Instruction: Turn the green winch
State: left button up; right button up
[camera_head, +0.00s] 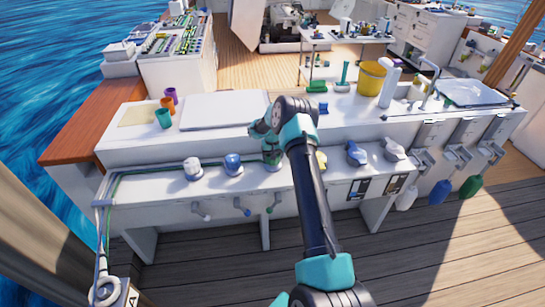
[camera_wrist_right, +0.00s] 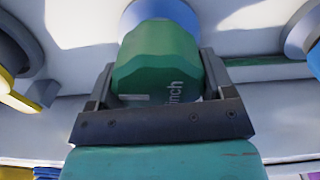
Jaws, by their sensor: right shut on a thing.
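The green winch (camera_head: 272,158) stands on the front ledge of the white counter, in a row with other winches. My right arm comes in from the lower right and reaches over it, partly hiding it in the head view. In the right wrist view the green winch (camera_wrist_right: 160,62) shows a faceted green drum with "winch" lettering. My right gripper (camera_wrist_right: 160,82) is shut on it, one finger on each side of the drum. My left gripper is not in view.
A white winch (camera_head: 193,169) and a blue winch (camera_head: 233,165) stand to the left. A yellow-marked winch (camera_head: 321,160) and more blue and white fittings stand to the right. Several cups, a yellow bucket (camera_head: 371,79) and a sink (camera_head: 474,93) are on the counter behind.

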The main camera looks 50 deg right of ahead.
jog(key=o, duration=0.9)
jog(key=shift+r, duration=0.15)
notch_tip(320, 180, up, 17)
jog(key=shift+r, duration=0.1)
dwell(0.4)
